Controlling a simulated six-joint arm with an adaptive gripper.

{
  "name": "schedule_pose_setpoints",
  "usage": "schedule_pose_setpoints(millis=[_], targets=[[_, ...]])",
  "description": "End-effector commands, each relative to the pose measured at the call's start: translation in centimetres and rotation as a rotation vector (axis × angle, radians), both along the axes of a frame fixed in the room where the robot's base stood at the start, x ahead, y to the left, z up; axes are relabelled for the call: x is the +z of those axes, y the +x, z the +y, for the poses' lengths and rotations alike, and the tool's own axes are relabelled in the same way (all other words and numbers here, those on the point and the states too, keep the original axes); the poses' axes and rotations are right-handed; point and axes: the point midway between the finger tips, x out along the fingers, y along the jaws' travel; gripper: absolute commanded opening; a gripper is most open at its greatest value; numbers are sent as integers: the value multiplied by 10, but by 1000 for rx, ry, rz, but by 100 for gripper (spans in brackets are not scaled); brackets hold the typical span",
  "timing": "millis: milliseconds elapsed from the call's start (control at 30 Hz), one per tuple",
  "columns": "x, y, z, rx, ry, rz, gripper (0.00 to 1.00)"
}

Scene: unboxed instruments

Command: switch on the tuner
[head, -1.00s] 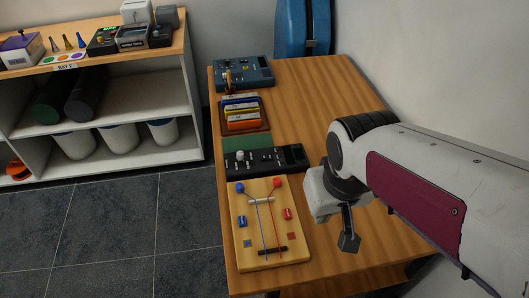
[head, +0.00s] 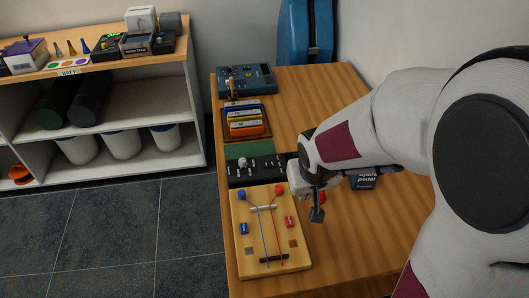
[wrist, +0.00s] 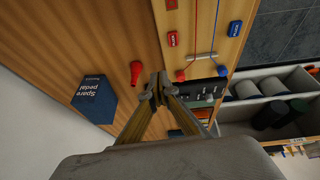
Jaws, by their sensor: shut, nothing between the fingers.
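No label naming the tuner is readable. A small black device with a green lit display (head: 108,41) stands on the shelf top at the far left. On the table are a black panel with a pale knob (head: 262,167) and a blue-grey device (head: 246,80) at the far end. My gripper (head: 317,213) is shut and empty, above the table just right of the wooden string board (head: 243,258). In the wrist view its fingertips (wrist: 158,90) meet between a red rounded object (wrist: 136,72) and the board's end. The black panel is partly hidden behind the fingers there.
A blue "Spare pedal" box (wrist: 97,98) is on the table, partly behind my arm in the head view (head: 363,181). A rack of coloured blocks (head: 246,122) sits past the black panel.

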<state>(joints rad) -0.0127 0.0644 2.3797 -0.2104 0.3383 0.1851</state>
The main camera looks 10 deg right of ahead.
Motion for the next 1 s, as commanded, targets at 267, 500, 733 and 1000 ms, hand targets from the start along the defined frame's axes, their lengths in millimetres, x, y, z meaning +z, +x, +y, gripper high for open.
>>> schedule_pose_setpoints(millis=[267,500,733,1000], targets=[[-21,51,10,5,37,-110,0],[-13,96,25,11,96,-257,0],[11,124,37,7,157,-383,0],[19,131,41,-12,191,-422,0]])
